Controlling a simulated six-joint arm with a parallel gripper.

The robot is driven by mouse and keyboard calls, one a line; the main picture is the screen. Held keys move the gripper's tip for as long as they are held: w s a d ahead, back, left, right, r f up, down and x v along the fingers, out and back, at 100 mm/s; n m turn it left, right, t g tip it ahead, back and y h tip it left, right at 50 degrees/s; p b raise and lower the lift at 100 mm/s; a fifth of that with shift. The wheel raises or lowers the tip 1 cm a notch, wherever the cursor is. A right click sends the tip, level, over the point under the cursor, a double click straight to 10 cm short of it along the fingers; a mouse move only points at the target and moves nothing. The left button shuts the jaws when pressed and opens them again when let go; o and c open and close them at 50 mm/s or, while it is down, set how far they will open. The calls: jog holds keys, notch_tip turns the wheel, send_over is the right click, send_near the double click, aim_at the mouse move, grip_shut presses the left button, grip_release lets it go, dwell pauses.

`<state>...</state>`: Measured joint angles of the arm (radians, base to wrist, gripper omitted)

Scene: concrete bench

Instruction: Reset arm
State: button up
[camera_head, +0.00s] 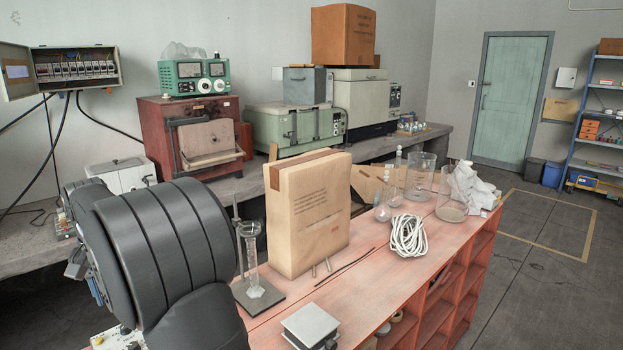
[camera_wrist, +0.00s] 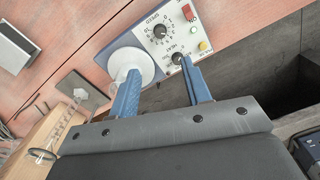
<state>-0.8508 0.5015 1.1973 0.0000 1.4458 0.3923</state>
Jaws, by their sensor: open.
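My gripper (camera_wrist: 160,70) is open, with its two blue fingers apart and nothing between them. In the wrist view the fingers point toward a hotplate-like device with a round white plate (camera_wrist: 132,62) and a control panel (camera_wrist: 165,32) with knobs. I cannot tell whether the fingers touch it. In the head view my dark arm fills the lower left, and part of the gripper (camera_head: 84,273) shows at its left edge. The device's panel (camera_head: 117,341) shows only partly at the bottom edge, behind my arm.
A large cardboard box (camera_head: 308,215) stands on the red bench (camera_head: 378,280). A stand with a glass cylinder (camera_head: 252,262) is close to my arm. White coiled cable (camera_head: 408,236), flasks and beakers (camera_head: 420,172) stand farther right. A metal block (camera_head: 310,325) sits at the front.

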notch_tip(320, 180, down, 15)
jog(key=shift+r, duration=0.15)
jog(key=n, duration=0.3)
jog(key=shift+r, duration=0.1)
jog(key=n, duration=0.8)
jog(key=shift+n, duration=2)
